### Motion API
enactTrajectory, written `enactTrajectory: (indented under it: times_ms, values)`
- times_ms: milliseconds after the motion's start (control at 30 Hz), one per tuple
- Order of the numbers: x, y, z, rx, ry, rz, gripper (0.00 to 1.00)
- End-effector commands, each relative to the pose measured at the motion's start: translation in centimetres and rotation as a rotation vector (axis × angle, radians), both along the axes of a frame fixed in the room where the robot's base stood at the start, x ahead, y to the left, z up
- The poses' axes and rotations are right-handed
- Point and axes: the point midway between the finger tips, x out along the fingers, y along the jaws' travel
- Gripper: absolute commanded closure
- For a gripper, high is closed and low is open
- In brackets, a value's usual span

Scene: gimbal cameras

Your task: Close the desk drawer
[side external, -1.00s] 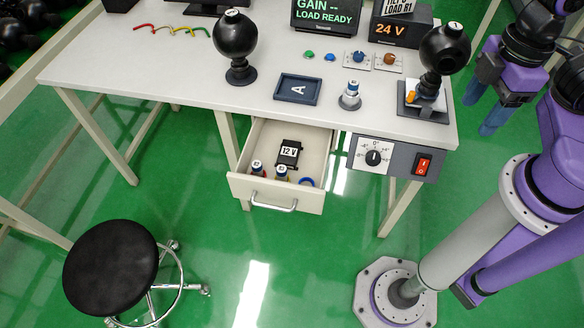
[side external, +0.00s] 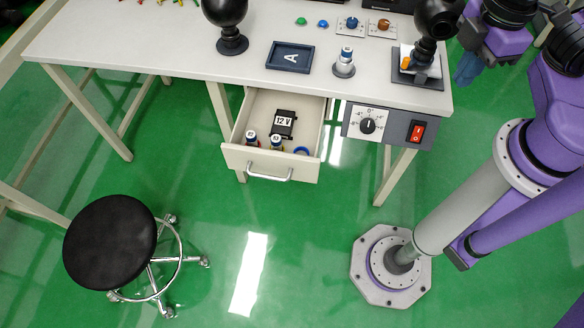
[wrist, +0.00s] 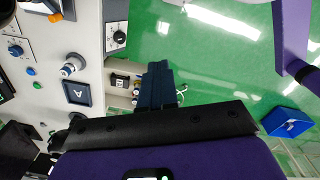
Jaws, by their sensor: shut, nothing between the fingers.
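The desk drawer (side external: 238,161) is pulled out beneath the desk's front edge, with a silver handle (side external: 268,177) on its cream front. Inside lie a black box labelled 12 V (side external: 283,123), small bottles and a blue ring (side external: 301,151). My gripper (side external: 467,72) is beside the desk's right end, well to the right of the drawer and apart from it. Its blue fingers (wrist: 157,80) are shut together and empty. In the wrist view the fingers overlap part of the drawer's image, and the handle (wrist: 181,91) shows just beside them.
A control box with a dial and red switch (side external: 417,130) hangs under the desk (side external: 180,55), right of the drawer. A black stool (side external: 110,240) stands front left. A blue bin (wrist: 288,122) sits on the floor. Green floor before the drawer is clear.

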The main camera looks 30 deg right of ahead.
Motion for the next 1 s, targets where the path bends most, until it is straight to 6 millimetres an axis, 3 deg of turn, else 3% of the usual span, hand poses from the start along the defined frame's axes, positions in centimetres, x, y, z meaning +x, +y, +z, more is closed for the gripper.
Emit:
enactTrajectory:
  times_ms: [267,500,767,1000]
  values:
    - [3.9,7.0,-2.9,-0.195,0.013,0.526,1.0]
    - [6.0,13.6,-7.1,-0.372,0.067,1.012,1.0]
    - [6.4,20.1,-13.2,-0.566,0.181,1.531,1.0]
    - [5.3,24.9,-19.9,-0.748,0.347,1.997,1.0]
